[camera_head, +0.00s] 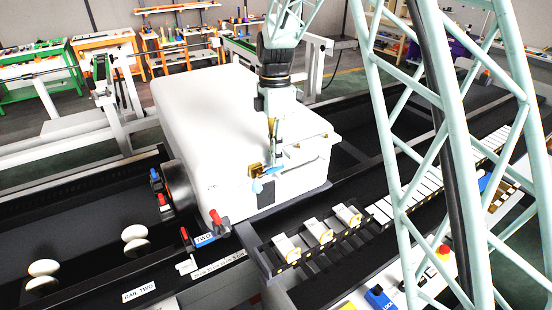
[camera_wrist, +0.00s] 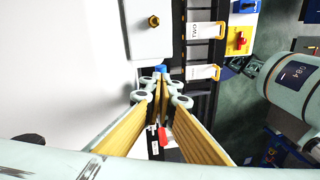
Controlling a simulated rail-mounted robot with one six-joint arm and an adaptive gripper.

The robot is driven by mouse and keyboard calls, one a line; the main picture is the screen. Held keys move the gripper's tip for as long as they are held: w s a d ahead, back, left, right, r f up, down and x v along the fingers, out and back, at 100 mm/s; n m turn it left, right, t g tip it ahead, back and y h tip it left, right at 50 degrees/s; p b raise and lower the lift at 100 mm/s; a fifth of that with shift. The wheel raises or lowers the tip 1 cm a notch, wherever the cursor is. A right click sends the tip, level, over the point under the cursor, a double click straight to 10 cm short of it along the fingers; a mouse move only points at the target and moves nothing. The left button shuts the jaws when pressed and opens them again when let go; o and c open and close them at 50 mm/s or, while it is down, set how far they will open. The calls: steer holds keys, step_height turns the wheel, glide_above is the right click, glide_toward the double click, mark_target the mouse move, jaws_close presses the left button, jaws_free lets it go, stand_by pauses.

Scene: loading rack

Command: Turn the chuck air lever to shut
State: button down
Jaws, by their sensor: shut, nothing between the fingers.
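My gripper (camera_wrist: 161,88) is shut and empty, with its tan-padded fingers meeting at the tips. In the head view my gripper (camera_head: 272,135) points down in front of the white machine housing (camera_head: 215,130). A small blue part (camera_head: 257,187), which looks like the lever's handle, sits on the housing's front by a brass fitting (camera_head: 254,170). In the wrist view a blue end (camera_wrist: 160,69) shows just beyond my fingertips; whether they touch it cannot be told. The lever's angle is partly hidden by my gripper.
A brass knob (camera_wrist: 154,21) is on a white box.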

steer(key=shift+r, duration=0.1)
stand_by(0.4)
steer(key=w+r+p, duration=0.1)
steer(key=w+r, duration=0.2)
steer(key=r, duration=1)
steer(key=shift+d+r, duration=0.15)
steer(key=shift+d, duration=0.25)
